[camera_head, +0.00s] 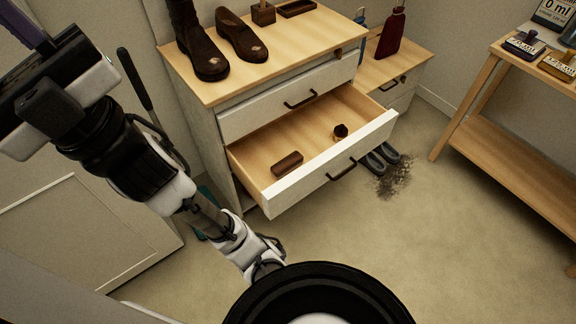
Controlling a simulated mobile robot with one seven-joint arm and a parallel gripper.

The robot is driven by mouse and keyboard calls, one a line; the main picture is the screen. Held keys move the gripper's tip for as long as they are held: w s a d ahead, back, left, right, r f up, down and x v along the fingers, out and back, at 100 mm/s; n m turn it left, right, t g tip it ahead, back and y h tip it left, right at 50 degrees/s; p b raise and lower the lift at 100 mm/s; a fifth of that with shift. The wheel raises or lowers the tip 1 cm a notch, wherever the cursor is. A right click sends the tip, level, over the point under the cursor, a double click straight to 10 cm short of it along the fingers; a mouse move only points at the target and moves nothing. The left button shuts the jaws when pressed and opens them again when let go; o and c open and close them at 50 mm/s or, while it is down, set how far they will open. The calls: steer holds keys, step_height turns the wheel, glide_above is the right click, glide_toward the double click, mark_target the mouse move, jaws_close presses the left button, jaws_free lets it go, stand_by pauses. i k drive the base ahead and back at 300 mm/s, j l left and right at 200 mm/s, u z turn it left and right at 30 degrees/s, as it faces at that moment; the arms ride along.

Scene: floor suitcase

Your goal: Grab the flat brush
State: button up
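A flat, dark brown oblong brush (287,163) lies in the open upper-middle drawer (262,157), toward its front left. I cannot make out its bristles. My arm (115,155) runs from the upper left down to the lower centre, left of the drawer and apart from it. I cannot clearly make out my gripper's fingers or whether they are open. Nothing of my arm touches the brush.
A small round brown thing (340,131) stands deeper right in the drawer. The floor in front is clear.

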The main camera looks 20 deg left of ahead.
mark_target(289, 163)
steer(key=i+j+z, duration=0.1)
steer(key=j+z, duration=0.2)
steer(key=j, duration=0.6)
steer(key=j+z, duration=0.3)
steer(key=j, duration=0.65)
steer(key=i+j, duration=0.4)
